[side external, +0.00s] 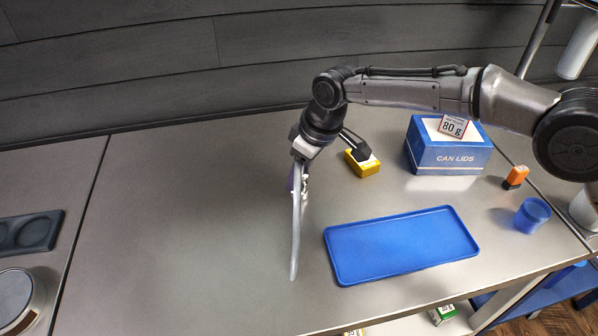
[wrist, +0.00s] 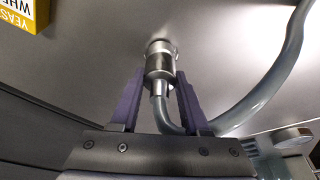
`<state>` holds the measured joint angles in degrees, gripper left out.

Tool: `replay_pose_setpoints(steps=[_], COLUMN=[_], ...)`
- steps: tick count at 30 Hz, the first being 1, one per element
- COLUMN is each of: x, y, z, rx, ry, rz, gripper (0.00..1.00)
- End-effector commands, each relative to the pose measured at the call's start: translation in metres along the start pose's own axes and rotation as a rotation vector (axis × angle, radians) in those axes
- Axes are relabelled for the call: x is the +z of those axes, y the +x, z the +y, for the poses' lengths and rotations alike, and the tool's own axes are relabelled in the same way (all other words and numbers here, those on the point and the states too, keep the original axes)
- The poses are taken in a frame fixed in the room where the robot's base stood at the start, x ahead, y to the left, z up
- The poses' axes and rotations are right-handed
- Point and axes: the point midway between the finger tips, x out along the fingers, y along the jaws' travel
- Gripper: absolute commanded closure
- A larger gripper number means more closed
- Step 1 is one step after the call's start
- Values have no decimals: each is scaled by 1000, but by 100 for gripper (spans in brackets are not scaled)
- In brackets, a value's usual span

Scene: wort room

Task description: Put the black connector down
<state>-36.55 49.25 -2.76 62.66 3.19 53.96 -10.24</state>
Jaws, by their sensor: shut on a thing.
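My gripper (side external: 298,186) hangs over the middle of the steel bench, left of the blue tray (side external: 333,262). In the wrist view its purple fingers (wrist: 160,78) are shut on a connector (wrist: 160,64). In the side view the hose (side external: 296,240) hangs down below my gripper. I cannot tell whether its lowest part touches the bench. The connector is mostly hidden by the fingers in the side view.
A yellow box (side external: 371,168) stands right of my gripper, with a blue CAN LIDS box (side external: 448,158) beyond. An orange item (side external: 516,174) and blue cup (side external: 532,214) are at the right. A dark recessed tray (side external: 52,226) is at the far left. The bench's left-centre is clear.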

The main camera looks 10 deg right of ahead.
Motion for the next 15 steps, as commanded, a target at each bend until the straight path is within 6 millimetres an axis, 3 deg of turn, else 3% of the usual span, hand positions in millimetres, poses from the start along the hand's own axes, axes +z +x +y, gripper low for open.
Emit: replay_pose_setpoints(steps=[11, 12, 15], x=[1, 1, 1], y=[4, 4, 4], z=[0, 0, 0], rx=[0, 0, 0], ry=[0, 0, 0], rz=[3, 2, 2], gripper=[100, 49, 31])
